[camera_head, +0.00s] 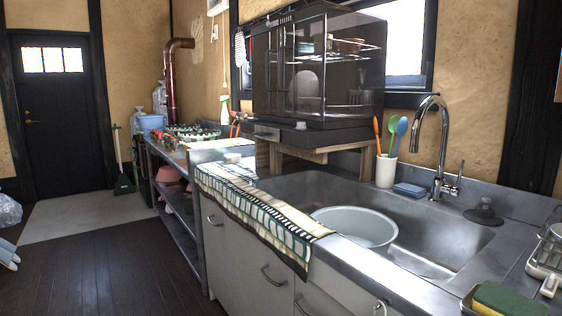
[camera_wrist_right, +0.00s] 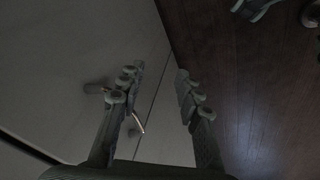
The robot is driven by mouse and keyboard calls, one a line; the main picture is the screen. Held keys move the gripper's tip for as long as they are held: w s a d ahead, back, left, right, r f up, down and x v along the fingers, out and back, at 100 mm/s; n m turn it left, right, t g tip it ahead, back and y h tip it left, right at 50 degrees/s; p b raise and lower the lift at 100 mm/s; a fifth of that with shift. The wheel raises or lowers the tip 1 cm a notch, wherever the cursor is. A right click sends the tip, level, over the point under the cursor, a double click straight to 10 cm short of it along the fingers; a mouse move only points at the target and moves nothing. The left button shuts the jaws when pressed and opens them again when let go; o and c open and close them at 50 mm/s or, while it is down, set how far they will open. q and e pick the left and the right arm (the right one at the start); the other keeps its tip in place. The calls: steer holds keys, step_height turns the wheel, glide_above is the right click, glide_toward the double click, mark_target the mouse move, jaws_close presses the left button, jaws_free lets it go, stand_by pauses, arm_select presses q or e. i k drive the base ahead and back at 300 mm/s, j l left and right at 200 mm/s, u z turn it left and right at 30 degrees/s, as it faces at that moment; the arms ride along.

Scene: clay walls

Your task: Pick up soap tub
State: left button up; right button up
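No object in view is clearly labelled as the soap tub. The right gripper does not show in the head view, and the small tub does not show in the wrist view.
A striped cloth (camera_head: 262,212) hangs over the counter edge. A white basin (camera_head: 355,228) sits in the steel sink (camera_head: 440,228). A glass-front dish cabinet (camera_head: 318,70) stands behind. A utensil cup (camera_head: 386,171), tap (camera_head: 432,140) and sponge (camera_head: 508,299) are on the right.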

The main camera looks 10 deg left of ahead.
mark_target(230, 158)
steer(key=j+z, duration=0.25)
steer(key=z, duration=0.15)
steer(key=i+j+z, duration=0.1)
steer(key=j+z, duration=0.15)
steer(key=z, duration=0.15)
steer(key=j+z, duration=0.55)
steer(key=j, duration=0.15)
steer(key=k+j+z, duration=0.4)
steer(key=j, duration=0.2)
steer(key=k+j+z, duration=0.1)
steer(key=j, duration=0.25)
steer(key=k+j+z, duration=0.1)
steer(key=j, duration=0.25)
steer(key=k+j+z, duration=0.1)
steer(key=j, duration=0.2)
steer(key=k+j, duration=0.2)
steer(key=j, duration=0.15)
steer(key=k+j, duration=0.15)
steer(key=j, duration=0.2)
steer(key=k+j, duration=0.2)
steer(key=j+z, duration=0.05)
steer(key=j, duration=0.05)
